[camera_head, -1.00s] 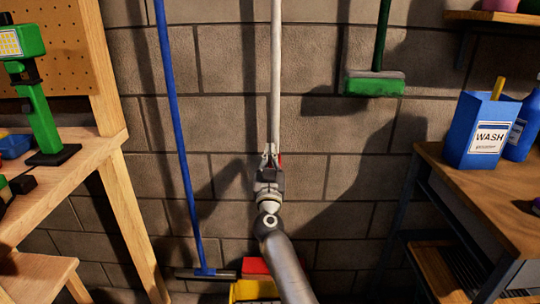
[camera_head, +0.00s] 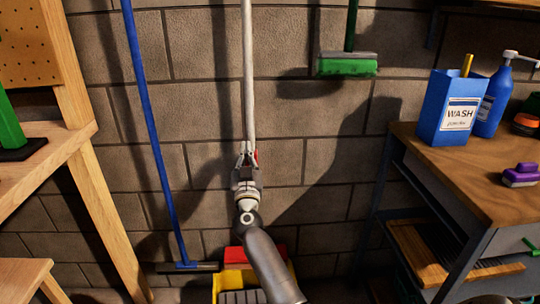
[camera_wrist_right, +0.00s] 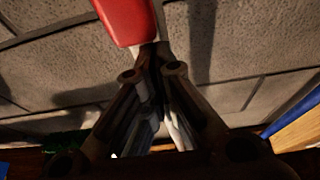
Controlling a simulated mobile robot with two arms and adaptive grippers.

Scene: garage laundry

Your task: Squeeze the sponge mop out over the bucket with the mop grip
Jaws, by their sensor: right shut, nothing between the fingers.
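The sponge mop's pale handle (camera_head: 248,75) stands upright against the block wall, and its lower part is hidden behind my right gripper and arm. A red part, apparently the mop grip (camera_wrist_right: 125,18), shows at the top of the right wrist view and as a sliver beside the gripper in the head view. My right gripper (camera_head: 247,150) is shut and empty, its tips close to the red part; I cannot tell if they touch it. The yellow bucket (camera_head: 228,283) with a red part (camera_head: 233,257) is below, partly behind my arm. The mop's sponge head is not visible.
A blue-handled squeegee (camera_head: 150,120) leans left of the mop. A green broom (camera_head: 347,65) hangs at right. A wooden bench (camera_head: 40,165) is at left. A workbench (camera_head: 450,170) at right carries a blue WASH box (camera_head: 452,105), a blue bottle (camera_head: 493,100) and a purple brush (camera_head: 520,175).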

